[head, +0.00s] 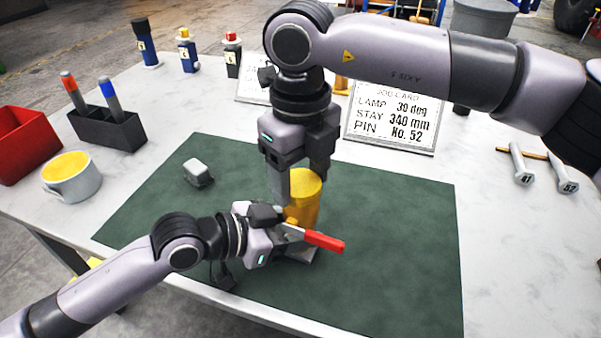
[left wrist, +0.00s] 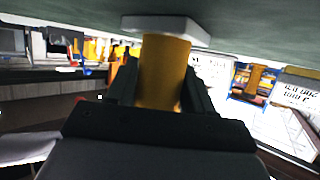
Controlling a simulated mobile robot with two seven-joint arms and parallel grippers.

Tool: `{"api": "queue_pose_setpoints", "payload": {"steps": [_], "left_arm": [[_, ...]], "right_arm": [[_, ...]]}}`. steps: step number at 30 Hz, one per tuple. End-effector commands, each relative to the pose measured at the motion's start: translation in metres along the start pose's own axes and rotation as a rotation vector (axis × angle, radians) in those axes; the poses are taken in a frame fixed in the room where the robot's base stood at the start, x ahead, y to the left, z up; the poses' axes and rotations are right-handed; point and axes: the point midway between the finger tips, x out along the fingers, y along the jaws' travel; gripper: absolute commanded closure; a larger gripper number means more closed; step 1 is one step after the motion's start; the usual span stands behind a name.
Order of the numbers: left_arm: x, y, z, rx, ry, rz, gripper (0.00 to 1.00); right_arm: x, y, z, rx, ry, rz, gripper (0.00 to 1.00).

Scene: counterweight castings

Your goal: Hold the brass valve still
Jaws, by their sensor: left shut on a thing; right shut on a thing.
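The brass valve (head: 306,188) is a yellow cylinder upright on a pale base plate (head: 300,255), on the green mat (head: 400,230). My right gripper (head: 300,180) comes down from above and is shut on its upper part, with a finger on each side. My left gripper (head: 284,226) is shut low on the valve. In the left wrist view, the valve (left wrist: 163,72) is between my left fingers (left wrist: 160,92), with the pale base (left wrist: 167,28) above it in the picture. A red-handled lever (head: 323,241) sticks out right beside my left gripper; its inner end is hidden.
A small pale block (head: 198,172) lies on the mat at left. A mug (head: 71,178), a red bin (head: 25,143) and a pen holder (head: 108,130) stand further left. A job card (head: 392,118), several bottles and two bolts (head: 521,165) lie behind or right. The mat's right side is clear.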

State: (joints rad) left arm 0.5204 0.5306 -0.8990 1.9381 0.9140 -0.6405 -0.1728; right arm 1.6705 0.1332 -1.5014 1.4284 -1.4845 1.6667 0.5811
Motion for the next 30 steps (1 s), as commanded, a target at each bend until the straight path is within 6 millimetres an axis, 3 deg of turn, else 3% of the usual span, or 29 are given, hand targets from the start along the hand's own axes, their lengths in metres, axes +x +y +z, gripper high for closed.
{"api": "queue_pose_setpoints", "payload": {"steps": [3,7,8,10,11,22,30], "left_arm": [[0.0,0.001,0.0,0.0,0.001,0.002,1.0],[0.0,0.001,0.0,0.0,0.001,0.002,1.0],[0.0,0.001,0.0,0.0,0.001,0.002,1.0],[0.0,0.001,0.0,0.0,0.001,0.002,1.0],[0.0,0.001,0.0,0.0,0.001,0.002,1.0],[0.0,0.001,0.0,0.0,0.001,0.002,1.0],[0.0,0.001,0.0,-0.001,0.001,0.002,1.0]], "right_arm": [[-0.001,0.0,0.001,0.15,-0.003,0.0,0.74],[-0.001,0.0,0.001,0.138,-0.003,0.0,0.74],[-0.001,0.0,0.001,0.138,-0.003,0.0,0.34],[-0.001,0.0,0.001,0.137,-0.003,0.0,0.11],[-0.001,0.0,0.001,0.137,-0.003,0.0,0.07],[-0.006,0.0,0.001,0.136,-0.002,-0.001,0.07],[-0.057,0.0,0.001,0.136,-0.006,-0.001,0.07]]}}
